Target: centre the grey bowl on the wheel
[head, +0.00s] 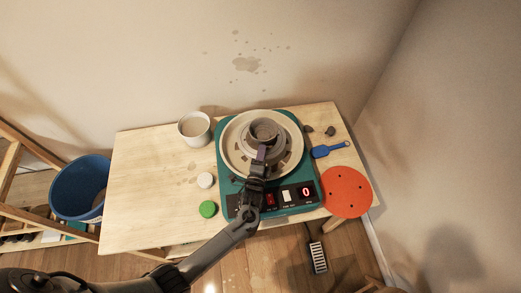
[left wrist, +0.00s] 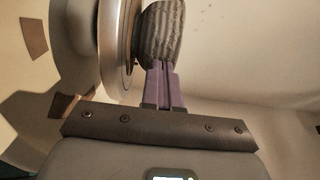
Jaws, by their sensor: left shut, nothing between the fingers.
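The grey bowl (head: 265,130) sits on the round wheel head of the pottery wheel (head: 232,157), near its middle. In the left wrist view the bowl's ridged grey side (left wrist: 163,35) stands just beyond the fingertips, beside the wheel head (left wrist: 112,45). My left gripper (head: 262,150) is shut and empty at the near side of the bowl. Its purple fingers (left wrist: 161,75) lie together, at or very close to the bowl wall; I cannot tell whether they touch. My right gripper is not in view.
The wheel's teal base has a control panel (head: 288,195) reading 0. On the table (head: 140,190) are a white bucket (head: 194,127), white lid (head: 205,180), green lid (head: 208,209), blue tool (head: 328,150) and orange disc (head: 346,191). The table's left part is clear. A blue bin (head: 80,188) stands left.

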